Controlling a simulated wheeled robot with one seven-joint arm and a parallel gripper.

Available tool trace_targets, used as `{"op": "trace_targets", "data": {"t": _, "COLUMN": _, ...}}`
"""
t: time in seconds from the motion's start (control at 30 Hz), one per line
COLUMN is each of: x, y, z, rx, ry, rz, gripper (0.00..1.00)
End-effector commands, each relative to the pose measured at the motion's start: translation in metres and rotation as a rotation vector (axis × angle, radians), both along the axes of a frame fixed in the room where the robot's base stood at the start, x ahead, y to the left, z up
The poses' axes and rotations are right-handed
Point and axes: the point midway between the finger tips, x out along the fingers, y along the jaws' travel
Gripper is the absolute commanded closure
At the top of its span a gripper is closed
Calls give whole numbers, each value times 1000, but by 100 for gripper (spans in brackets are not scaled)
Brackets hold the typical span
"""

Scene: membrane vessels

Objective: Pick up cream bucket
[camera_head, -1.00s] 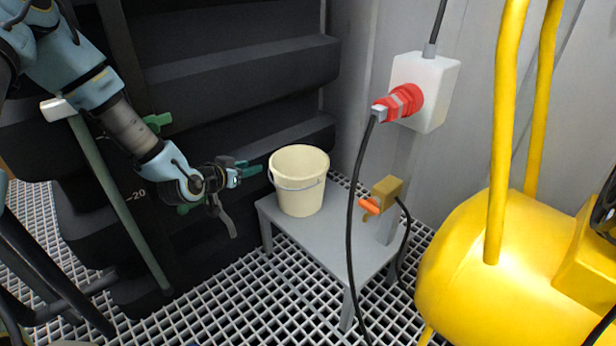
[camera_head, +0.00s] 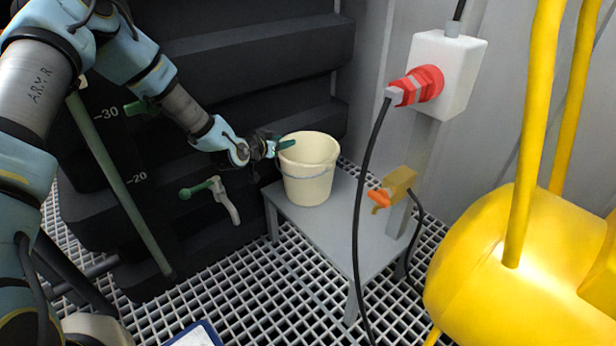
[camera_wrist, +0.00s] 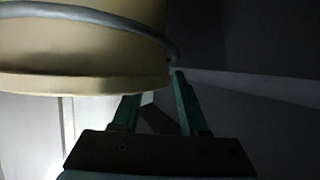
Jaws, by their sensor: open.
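The cream bucket (camera_head: 308,180) stands upright on a small grey table (camera_head: 338,213), with its wire handle down against its side. My gripper (camera_head: 284,145) is open at the left part of the bucket's rim. In the head view a green finger reaches over the rim at the opening. In the wrist view the bucket (camera_wrist: 75,50) fills the upper left, with its rim edge low and the grey handle above it. One finger of the gripper (camera_wrist: 157,88) ends at the rim, its tip apparently hidden behind it; the other is beside the bucket. I cannot tell whether either touches.
A white socket box (camera_head: 450,72) with a red plug (camera_head: 418,86) and hanging black cable (camera_head: 368,170) is right of the bucket. A brown block with an orange part (camera_head: 393,188) sits below. A yellow tank (camera_head: 520,265) stands right; a dark ribbed wall (camera_head: 240,60) is behind.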

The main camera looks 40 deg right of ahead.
Motion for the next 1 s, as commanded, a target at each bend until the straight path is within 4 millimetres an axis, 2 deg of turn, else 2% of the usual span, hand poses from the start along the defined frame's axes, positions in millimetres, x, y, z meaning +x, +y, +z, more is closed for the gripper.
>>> {"op": "trace_targets", "data": {"t": 0.1, "x": 3, "y": -10, "z": -4, "rx": -1, "ry": 0, "rz": -1, "gripper": 56}}
{"op": "trace_targets", "data": {"t": 0.37, "x": 3, "y": -11, "z": -4, "rx": 0, "ry": 0, "rz": 0, "gripper": 58}}
{"op": "trace_targets", "data": {"t": 0.73, "x": 3, "y": -11, "z": -4, "rx": 0, "ry": 0, "rz": 0, "gripper": 99}}
{"op": "trace_targets", "data": {"t": 1.0, "x": 3, "y": -11, "z": -4, "rx": 0, "ry": 0, "rz": 0, "gripper": 100}}
